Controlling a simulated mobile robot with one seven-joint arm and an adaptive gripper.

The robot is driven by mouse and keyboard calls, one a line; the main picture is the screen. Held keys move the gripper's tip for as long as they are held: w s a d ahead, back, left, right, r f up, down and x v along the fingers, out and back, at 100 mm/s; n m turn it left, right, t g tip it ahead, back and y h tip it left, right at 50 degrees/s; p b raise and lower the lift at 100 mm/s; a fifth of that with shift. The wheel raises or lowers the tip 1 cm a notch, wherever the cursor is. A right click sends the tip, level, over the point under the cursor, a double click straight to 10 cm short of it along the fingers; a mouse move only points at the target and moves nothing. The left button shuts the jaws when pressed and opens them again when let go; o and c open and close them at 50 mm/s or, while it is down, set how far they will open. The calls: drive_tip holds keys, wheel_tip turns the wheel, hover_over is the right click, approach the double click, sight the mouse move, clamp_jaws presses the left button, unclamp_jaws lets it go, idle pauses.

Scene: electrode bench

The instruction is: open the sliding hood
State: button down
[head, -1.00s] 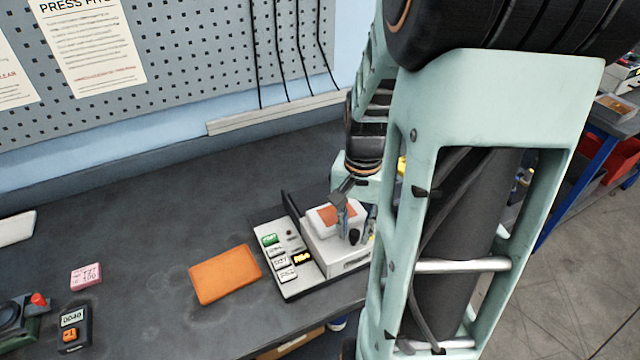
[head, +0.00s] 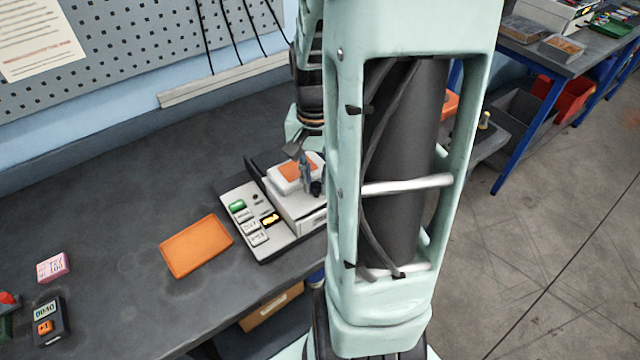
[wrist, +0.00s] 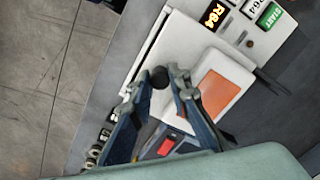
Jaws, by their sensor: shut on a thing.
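The sliding hood (head: 284,183) is a white cover with an orange panel on top, sitting on a pale bench machine (head: 262,238) with a button panel at its left. In the wrist view the hood (wrist: 238,71) lies to the right of my fingers. My gripper (wrist: 159,76) is shut on a dark round knob (wrist: 158,79) at the hood's edge. In the head view my gripper (head: 309,182) is at the hood's right side, partly hidden by my arm. My arm also covers the machine's right end.
An orange mat (head: 196,245) lies left of the machine. A pink block (head: 53,267) and a dark device with a display (head: 47,322) are farther left. A pegboard (head: 130,50) with hanging cables stands behind. Bare bench top lies behind the mat.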

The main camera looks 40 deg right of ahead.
sight(290, 160)
drive_tip(key=w, duration=1.1)
drive_tip(key=shift+s, duration=0.1)
drive_tip(key=c, duration=2.1)
unclamp_jaws()
drive_tip(key=shift+r, duration=0.1)
wheel_tip(290, 160, up, 12)
